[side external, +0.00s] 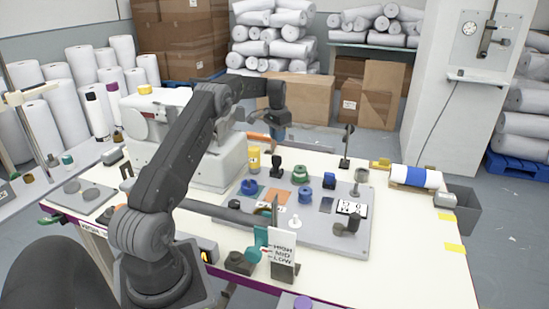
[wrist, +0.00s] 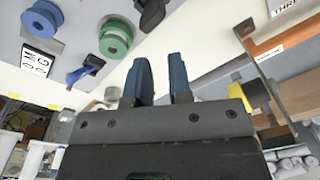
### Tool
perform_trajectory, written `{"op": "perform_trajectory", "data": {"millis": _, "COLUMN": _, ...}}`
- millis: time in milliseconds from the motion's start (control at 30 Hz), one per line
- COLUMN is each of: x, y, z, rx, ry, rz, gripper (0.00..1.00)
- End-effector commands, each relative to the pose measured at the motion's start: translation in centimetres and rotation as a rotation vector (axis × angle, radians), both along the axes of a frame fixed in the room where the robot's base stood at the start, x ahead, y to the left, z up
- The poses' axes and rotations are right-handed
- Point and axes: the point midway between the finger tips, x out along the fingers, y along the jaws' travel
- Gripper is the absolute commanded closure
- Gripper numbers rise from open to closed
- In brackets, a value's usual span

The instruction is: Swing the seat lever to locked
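No part in view carries a readable seat-lever or locked mark, so I cannot tell for certain which one is the seat lever. A grey lever-like part with a dark round end (side external: 347,224) stands at the front right of the grey board. A teal lever (side external: 257,253) stands beside a sign reading HIGH, MID, LOW (side external: 283,254) at the table's front. In the wrist view, a dark lever with a blue grip (wrist: 86,69) lies on the board. My gripper (side external: 278,132) is raised behind the board; its two blue fingers (wrist: 160,80) are apart with nothing visible between them.
The grey board (side external: 325,236) holds blue and green spools (side external: 300,175) and several small fittings. A white sewing machine (side external: 215,160) stands left of it. A thin post (side external: 348,145) rises behind the board. A roll with a blue band (side external: 415,177) and a dark bin (side external: 464,212) are at right.

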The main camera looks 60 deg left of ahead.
Motion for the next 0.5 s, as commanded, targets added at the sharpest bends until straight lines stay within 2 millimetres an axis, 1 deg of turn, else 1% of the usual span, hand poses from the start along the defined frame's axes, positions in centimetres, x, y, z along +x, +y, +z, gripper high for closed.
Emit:
{"op": "perform_trajectory", "data": {"millis": 33, "x": -0.5, "y": -0.5, "z": 0.5, "rx": 0.023, "ry": -0.014, "rz": -0.085, "gripper": 0.86}}
{"op": "perform_trajectory", "data": {"millis": 200, "x": -2.4, "y": -2.4, "z": 1.2, "rx": 0.127, "ry": -0.057, "rz": -0.396, "gripper": 1.00}}
{"op": "perform_trajectory", "data": {"millis": 400, "x": -5.4, "y": -5.5, "z": 1.6, "rx": 0.257, "ry": -0.071, "rz": -0.729, "gripper": 1.00}}
{"op": "perform_trajectory", "data": {"millis": 500, "x": -6.7, "y": -6.8, "z": 1.5, "rx": 0.307, "ry": -0.067, "rz": -0.848, "gripper": 1.00}}
